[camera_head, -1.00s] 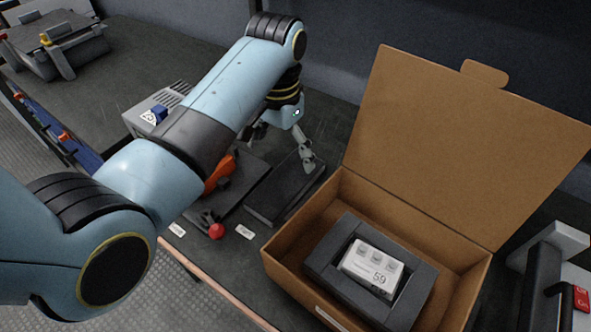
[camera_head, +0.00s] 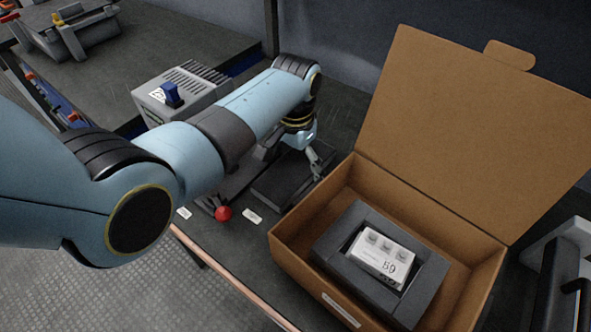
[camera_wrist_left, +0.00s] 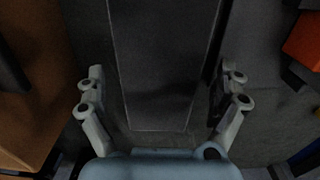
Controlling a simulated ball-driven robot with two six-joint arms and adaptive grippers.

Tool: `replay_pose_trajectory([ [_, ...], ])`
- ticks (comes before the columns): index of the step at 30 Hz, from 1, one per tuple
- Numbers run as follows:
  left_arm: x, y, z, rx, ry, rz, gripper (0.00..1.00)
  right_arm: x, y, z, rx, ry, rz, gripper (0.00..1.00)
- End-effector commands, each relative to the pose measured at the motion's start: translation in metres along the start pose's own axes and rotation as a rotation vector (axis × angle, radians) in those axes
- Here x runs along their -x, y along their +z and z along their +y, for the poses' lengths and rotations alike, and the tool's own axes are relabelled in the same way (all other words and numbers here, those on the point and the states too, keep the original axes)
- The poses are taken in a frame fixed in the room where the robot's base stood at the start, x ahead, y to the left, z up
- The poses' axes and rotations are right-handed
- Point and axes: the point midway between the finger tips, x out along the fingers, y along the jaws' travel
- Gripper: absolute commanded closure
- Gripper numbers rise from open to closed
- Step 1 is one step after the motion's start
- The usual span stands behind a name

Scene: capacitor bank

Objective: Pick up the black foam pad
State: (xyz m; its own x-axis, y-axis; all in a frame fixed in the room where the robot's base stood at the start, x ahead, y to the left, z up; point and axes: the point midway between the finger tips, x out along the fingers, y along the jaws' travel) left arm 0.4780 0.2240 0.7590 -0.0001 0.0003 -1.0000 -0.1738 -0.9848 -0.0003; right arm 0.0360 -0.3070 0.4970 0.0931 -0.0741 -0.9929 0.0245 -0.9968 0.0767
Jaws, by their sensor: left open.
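The black foam pad (camera_head: 283,184) is a flat dark slab lying on the bench just left of the cardboard box. My left gripper (camera_head: 312,158) points down over its far end; the arm partly hides the pad there. In the left wrist view the pad (camera_wrist_left: 160,65) runs lengthwise between the two spread fingers of my left gripper (camera_wrist_left: 160,85). The fingers stand apart on either side of it, with nothing gripped. Whether they touch its sides I cannot tell. My right gripper is not in view.
An open cardboard box (camera_head: 290,245) stands right of the pad, holding a grey foam insert (camera_head: 338,245) with a white labelled block (camera_head: 380,262). A red ball knob (camera_head: 223,213) and a white label (camera_head: 252,216) are near the front edge. A grey vented unit (camera_head: 185,90) stands behind the arm.

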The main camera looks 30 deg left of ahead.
Motion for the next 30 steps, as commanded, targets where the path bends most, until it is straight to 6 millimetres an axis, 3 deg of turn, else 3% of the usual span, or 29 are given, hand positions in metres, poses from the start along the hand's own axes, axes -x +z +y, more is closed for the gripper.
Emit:
replay_pose_trajectory([
  [2,0.001,0.000,0.000,0.000,0.000,0.000,0.00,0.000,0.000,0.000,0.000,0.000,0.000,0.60],
  [13,0.001,0.000,0.000,0.000,0.000,0.000,0.46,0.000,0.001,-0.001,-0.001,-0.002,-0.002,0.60],
  [22,0.008,-0.001,0.000,0.000,0.000,0.002,0.46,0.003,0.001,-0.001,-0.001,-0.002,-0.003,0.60],
  [30,0.063,-0.001,0.000,0.000,0.000,0.004,0.46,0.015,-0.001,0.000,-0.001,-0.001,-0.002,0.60],
])
